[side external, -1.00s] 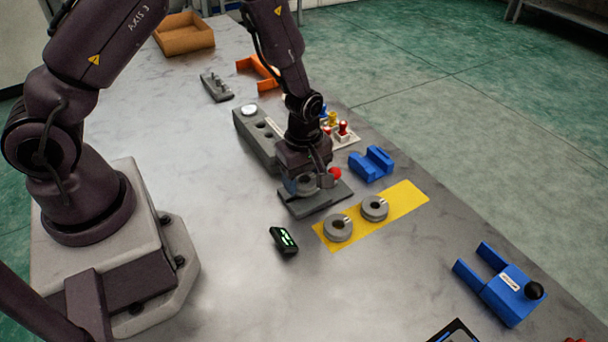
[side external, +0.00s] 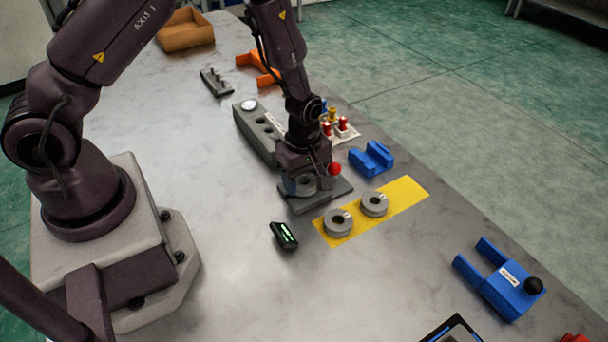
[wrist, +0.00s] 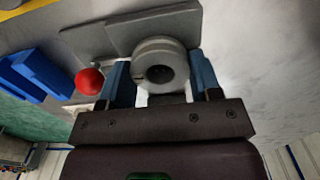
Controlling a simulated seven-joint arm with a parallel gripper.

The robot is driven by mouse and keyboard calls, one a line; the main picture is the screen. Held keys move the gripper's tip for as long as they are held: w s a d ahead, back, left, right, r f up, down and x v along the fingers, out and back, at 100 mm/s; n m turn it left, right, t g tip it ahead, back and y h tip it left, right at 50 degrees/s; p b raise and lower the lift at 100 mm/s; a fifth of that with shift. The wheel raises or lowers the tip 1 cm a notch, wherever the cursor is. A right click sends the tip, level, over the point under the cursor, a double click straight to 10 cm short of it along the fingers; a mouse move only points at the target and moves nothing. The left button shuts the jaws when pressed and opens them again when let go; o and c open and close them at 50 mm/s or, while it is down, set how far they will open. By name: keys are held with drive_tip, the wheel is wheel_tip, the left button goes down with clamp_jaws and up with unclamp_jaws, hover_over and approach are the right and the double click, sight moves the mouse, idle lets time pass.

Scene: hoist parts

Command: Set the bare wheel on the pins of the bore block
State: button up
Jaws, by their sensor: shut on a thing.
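My gripper (side external: 309,181) is low over a dark grey plate (side external: 326,197) on the table. In the wrist view its two blue fingers are shut on a grey wheel (wrist: 163,47) with a round centre hole. The wheel is at the plate; whether it rests on it or is just above it I cannot tell. A long grey block (side external: 246,126) with round bores in its top lies behind my gripper, partly hidden by it. A small grey base with upright pins (side external: 215,83) stands farther back.
Two grey wheels (side external: 338,223) with pale marks lie on a yellow strip (side external: 405,192). A red ball (side external: 334,169) is close beside my fingers. A blue cradle (side external: 371,159), a small black display (side external: 284,235) and a blue fork piece (side external: 506,291) stand around.

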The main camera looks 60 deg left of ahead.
drive_tip(key=shift+f, duration=0.2)
idle(0.3)
drive_tip(key=o, duration=1.2)
drive_tip(key=shift+r, duration=0.1)
drive_tip(key=shift+r, duration=3.4)
